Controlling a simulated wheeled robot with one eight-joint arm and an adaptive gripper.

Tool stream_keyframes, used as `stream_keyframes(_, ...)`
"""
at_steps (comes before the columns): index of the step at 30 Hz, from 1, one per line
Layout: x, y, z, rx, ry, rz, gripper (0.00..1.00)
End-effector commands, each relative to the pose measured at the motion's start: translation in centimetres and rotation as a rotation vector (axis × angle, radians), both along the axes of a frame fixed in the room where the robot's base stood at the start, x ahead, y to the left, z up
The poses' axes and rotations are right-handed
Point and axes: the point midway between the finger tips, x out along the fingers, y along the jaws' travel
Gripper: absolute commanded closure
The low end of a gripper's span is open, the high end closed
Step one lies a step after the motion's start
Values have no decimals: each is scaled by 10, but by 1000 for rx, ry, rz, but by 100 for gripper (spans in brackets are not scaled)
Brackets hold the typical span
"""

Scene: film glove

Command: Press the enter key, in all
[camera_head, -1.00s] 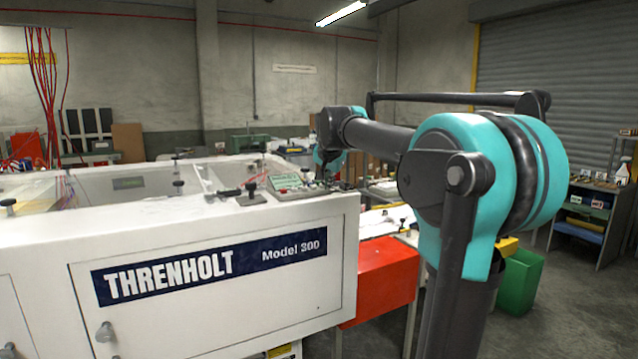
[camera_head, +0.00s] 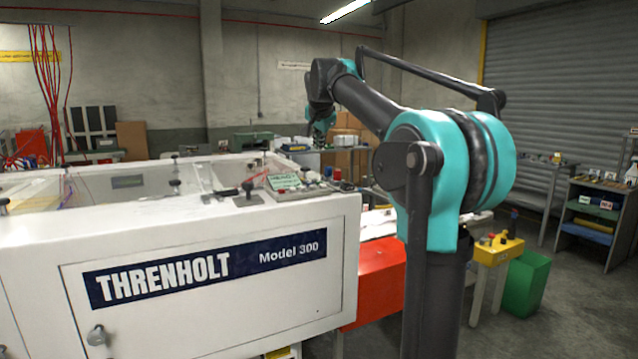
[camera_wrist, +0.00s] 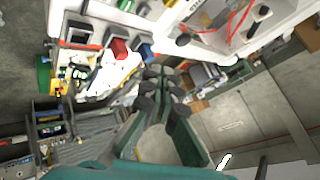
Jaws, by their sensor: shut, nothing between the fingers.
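The control panel (camera_head: 283,182) with a pale green face lies on the top right corner of the white Threnholt machine (camera_head: 215,265). Its single keys are too small to tell apart, so I cannot pick out the enter key. My gripper (camera_head: 318,128) is raised above and behind the panel in the head view, apart from it and partly blended with the background. In the wrist view my gripper (camera_wrist: 161,73) shows its green fingers with dark pads close together, with nothing held. The machine's white top edge shows in the wrist view (camera_wrist: 90,12).
Black knobs (camera_head: 175,184) and a red-tipped lever (camera_head: 250,183) stand on the machine's top near the panel. A red box (camera_head: 375,280), a yellow button box (camera_head: 497,248) and a green bin (camera_head: 525,283) are to the right. The air above the panel is clear.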

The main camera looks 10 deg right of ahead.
Motion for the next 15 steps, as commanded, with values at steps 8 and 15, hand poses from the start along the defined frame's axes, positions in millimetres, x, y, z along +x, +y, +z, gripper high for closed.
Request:
stream_keyframes(8, 0, 0, -17, -1, 0, 1, 100)
stream_keyframes(15, 0, 0, -50, -1, 0, 1, 100)
